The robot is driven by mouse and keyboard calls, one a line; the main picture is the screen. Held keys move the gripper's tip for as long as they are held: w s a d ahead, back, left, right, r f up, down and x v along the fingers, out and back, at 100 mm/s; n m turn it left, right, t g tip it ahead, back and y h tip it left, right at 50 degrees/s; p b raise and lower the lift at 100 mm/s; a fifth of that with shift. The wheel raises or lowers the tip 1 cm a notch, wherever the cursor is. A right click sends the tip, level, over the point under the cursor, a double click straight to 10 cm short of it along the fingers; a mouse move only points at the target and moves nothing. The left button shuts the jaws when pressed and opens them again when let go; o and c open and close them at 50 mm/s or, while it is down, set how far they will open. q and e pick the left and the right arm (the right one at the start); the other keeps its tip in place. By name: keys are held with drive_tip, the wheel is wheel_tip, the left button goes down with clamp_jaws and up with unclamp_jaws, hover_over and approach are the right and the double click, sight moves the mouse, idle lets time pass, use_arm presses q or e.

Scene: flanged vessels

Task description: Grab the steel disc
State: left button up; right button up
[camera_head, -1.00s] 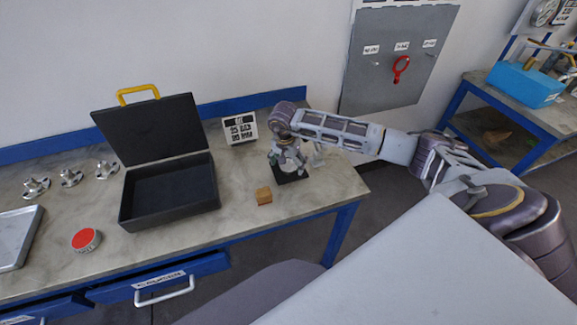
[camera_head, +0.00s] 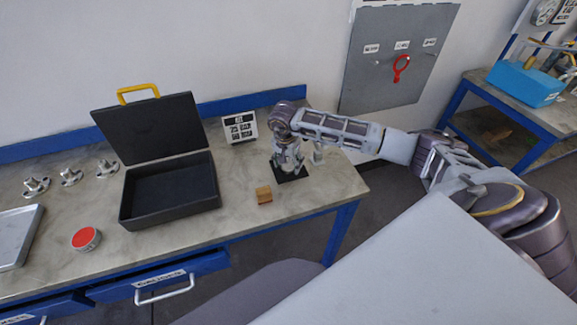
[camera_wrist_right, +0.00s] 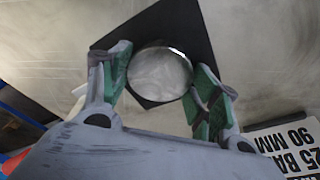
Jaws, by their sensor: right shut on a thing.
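The steel disc (camera_wrist_right: 160,74) is round and pale grey and shows between the green-padded fingers of my right gripper (camera_wrist_right: 163,82) in the right wrist view. The fingers press on it from both sides, so the gripper is shut on it. The disc is over a black square pad (camera_wrist_right: 194,32). In the head view my right gripper (camera_head: 289,160) points down over the same pad (camera_head: 293,175) near the table's right end. There the fingers mostly hide the disc. I cannot tell whether the disc touches the pad. My left gripper is not in view.
An open black case (camera_head: 170,218) with a yellow handle stands left of the gripper. A small wooden block (camera_head: 264,195) lies close in front. A red-topped tin (camera_head: 86,239), several flanged metal parts (camera_head: 71,177) and a tray (camera_head: 18,240) are further left.

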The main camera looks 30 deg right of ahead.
sight(291, 163)
drive_tip(key=shift+r, duration=0.1)
drive_tip(key=shift+c, duration=0.8)
drive_tip(key=shift+w, duration=0.1)
